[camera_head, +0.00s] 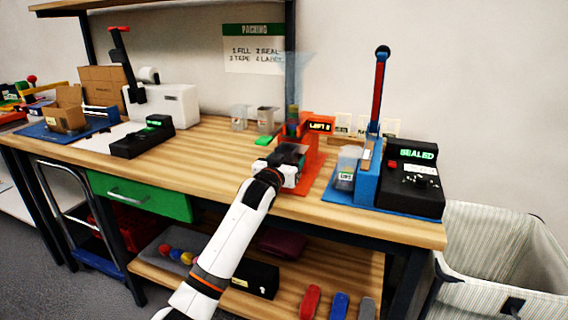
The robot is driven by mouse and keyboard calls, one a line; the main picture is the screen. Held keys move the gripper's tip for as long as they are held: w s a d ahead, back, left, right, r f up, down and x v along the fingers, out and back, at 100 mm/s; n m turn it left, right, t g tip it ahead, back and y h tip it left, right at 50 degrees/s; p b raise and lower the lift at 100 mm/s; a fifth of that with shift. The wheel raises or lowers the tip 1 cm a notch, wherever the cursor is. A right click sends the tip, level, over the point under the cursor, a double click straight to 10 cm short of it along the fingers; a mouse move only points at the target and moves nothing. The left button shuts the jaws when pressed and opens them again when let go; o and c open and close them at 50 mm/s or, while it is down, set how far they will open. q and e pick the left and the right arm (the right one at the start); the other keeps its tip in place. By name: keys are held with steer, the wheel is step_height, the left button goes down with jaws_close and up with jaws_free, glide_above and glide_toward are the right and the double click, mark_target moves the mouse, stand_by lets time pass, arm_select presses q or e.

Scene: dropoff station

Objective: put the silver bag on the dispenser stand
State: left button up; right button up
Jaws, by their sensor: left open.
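My left gripper (287,166) is open at the front of the red-orange stand (310,162), covering part of it. The stand carries a small lit display (320,125), and a faint see-through funnel shape (287,68) shows above it. A pale grey, silvery bag (347,166) with a label low on its front stands upright against the blue sealer (369,176), to the right of my gripper and apart from it. I cannot tell whether anything is between my fingers. My right gripper is not in view.
A black box (412,182) reading SEALED stands right of the sealer. Two small clear containers (240,117) and a green block (264,141) sit behind my gripper. A black device (142,141) and cardboard boxes (102,86) stand at left. Bare wood (200,160) lies left of my gripper.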

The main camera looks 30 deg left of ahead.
arm_select(q)
steer(key=v, duration=1.1)
steer(key=shift+d+r+p, duration=0.1)
steer(key=shift+p, duration=0.2)
steer(key=shift+s+d, duration=0.1)
steer(key=shift+s, duration=0.4)
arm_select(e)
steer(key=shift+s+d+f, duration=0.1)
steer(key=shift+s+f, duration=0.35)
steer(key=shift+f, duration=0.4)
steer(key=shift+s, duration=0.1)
